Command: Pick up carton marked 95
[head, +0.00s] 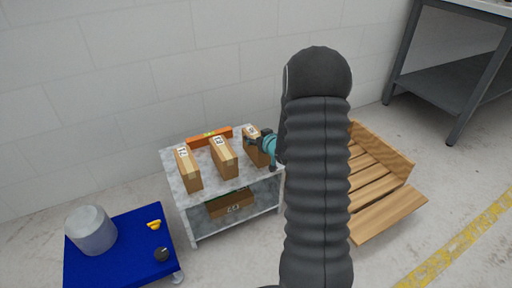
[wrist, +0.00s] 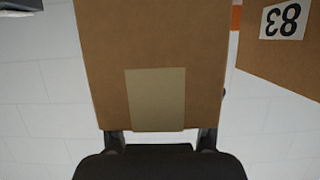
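Three brown cartons stand in a row on top of a grey shelf unit (head: 205,184). The right carton (head: 254,153) has a small white label, too small to read. My gripper (head: 268,148) is at its right side, partly hidden behind my dark arm. In the wrist view this carton (wrist: 155,45) fills the middle, showing a blank tan patch and no number. My gripper's fingers (wrist: 160,138) run up behind its near edge, one toward each side. The fingertips are mostly hidden, so I cannot tell whether they press on it.
The middle carton (head: 224,158) stands close by; a carton marked 83 (wrist: 285,60) shows in the wrist view. The left carton (head: 188,170) stands further off. An orange level (head: 210,137) lies behind. Another carton (head: 231,205) is below. A wooden pallet (head: 378,185) is right.

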